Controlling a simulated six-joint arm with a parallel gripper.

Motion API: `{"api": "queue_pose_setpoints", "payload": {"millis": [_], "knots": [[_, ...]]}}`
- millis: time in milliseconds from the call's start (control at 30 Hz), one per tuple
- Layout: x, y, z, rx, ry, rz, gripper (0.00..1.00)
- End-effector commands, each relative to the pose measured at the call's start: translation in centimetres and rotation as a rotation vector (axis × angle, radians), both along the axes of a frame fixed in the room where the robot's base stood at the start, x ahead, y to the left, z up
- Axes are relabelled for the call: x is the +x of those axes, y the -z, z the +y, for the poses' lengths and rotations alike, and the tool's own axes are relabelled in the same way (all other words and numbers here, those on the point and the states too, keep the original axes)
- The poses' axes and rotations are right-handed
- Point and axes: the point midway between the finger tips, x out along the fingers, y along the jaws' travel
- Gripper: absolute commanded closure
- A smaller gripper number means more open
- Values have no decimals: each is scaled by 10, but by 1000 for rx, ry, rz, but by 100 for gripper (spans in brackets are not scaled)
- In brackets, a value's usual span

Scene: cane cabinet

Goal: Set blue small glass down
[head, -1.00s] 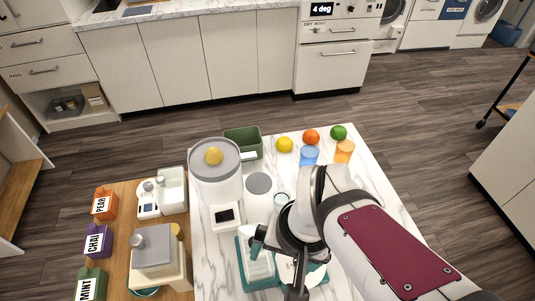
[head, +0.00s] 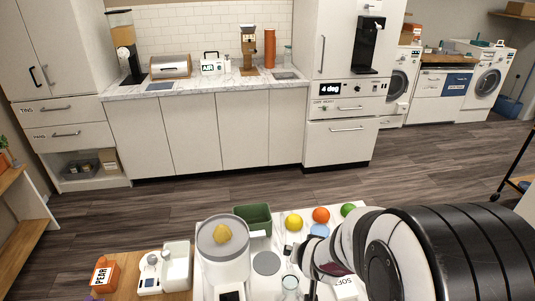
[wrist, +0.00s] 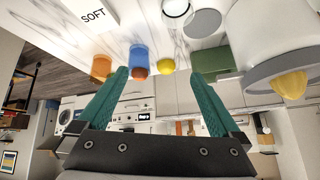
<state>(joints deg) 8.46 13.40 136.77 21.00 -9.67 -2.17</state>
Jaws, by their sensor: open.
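The blue small glass (wrist: 138,55) stands on the white marble table beside an orange glass (wrist: 101,66); the wrist view is upside down. In the head view only part of the blue glass (head: 320,231) shows, the rest hidden behind my arm. My gripper (wrist: 160,75) is open, with nothing between its two teal fingers. The fingers point toward the far side of the table, and the blue glass appears beyond them, apart from them.
A lemon (head: 294,222), an orange fruit (head: 321,215) and a green one (head: 347,210) line the table's far edge. A SOFT label (wrist: 93,16) lies nearby.

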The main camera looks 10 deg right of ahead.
Motion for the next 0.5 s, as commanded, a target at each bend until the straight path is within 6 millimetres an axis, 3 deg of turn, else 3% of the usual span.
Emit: {"api": "queue_pose_setpoints", "payload": {"millis": [33, 133, 267, 500], "knots": [[11, 11, -15, -48, 15, -30, 0], [27, 18, -37, -134, 33, -91, 0], [42, 31, -49, -167, 39, -112, 0], [88, 78, -68, -165, 38, -113, 0]]}}
